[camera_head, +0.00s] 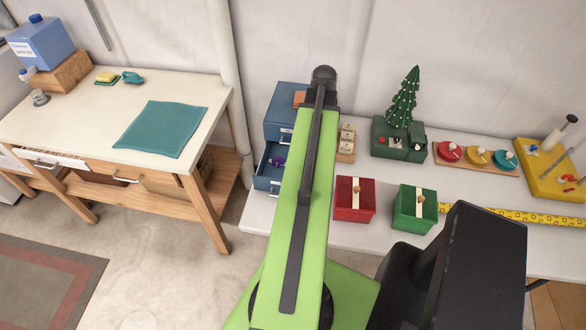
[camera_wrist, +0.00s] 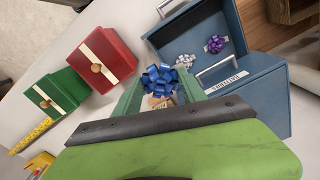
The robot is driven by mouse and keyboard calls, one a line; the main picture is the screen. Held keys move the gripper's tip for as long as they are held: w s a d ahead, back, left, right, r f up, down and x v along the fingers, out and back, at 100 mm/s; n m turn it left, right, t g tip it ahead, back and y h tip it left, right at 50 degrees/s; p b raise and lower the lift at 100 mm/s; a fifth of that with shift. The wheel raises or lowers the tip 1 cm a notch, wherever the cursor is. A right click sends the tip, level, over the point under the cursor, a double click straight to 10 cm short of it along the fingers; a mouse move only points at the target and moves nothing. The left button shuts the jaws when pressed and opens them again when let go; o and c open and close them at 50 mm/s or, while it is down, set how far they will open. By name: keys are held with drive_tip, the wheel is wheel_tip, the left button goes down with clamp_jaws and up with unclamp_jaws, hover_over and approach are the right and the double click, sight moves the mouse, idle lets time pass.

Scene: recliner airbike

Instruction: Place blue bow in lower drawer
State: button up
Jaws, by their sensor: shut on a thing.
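The blue bow (camera_wrist: 160,80) is shiny and looped. It sits between the green fingers of my gripper (camera_wrist: 159,88), which is shut on it. The open lower drawer (camera_wrist: 170,38) of the blue cabinet (camera_wrist: 255,103) lies just beyond the bow in the wrist view. A silver bow (camera_wrist: 186,61) and a purple bow (camera_wrist: 215,44) lie inside it. In the head view the blue cabinet (camera_head: 283,118) stands at the table's left end, with the lower drawer (camera_head: 266,182) pulled out. There my arm hides my gripper and the blue bow.
A red gift box (camera_head: 354,200) and a green gift box (camera_head: 414,209) stand right of the drawer. A small Christmas tree (camera_head: 404,98) on a dark green base stands behind them. A workbench (camera_head: 70,111) with a teal mat (camera_head: 161,128) is at left.

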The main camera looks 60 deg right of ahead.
drive_tip(key=shift+d, duration=0.1)
drive_tip(key=shift+s+r, duration=0.2)
drive_tip(key=shift+s, duration=0.05)
drive_tip(key=shift+w+f, duration=0.15)
drive_tip(key=shift+f, duration=0.1)
drive_tip(key=w+d+f+b, duration=0.1)
drive_tip(key=d+f+b, duration=0.2)
drive_tip(key=f+b, duration=0.4)
drive_tip(key=w+d+f+b, duration=0.1)
drive_tip(key=d+f+b, duration=0.1)
drive_tip(key=f+b, duration=0.5)
drive_tip(key=w+a+f+b, duration=0.4)
drive_tip(key=w, duration=0.1)
drive_tip(key=w+a+f+b, duration=0.2)
drive_tip(key=w+a, duration=0.1)
drive_tip(key=shift+a, duration=0.1)
drive_tip(key=shift+w+a, duration=0.25)
wheel_tip(320, 180, down, 5)
drive_tip(key=b, duration=0.4)
drive_tip(key=shift+r+b, duration=0.2)
drive_tip(key=shift+b, duration=0.2)
drive_tip(key=o, duration=1.3)
drive_tip(key=shift+r, duration=0.15)
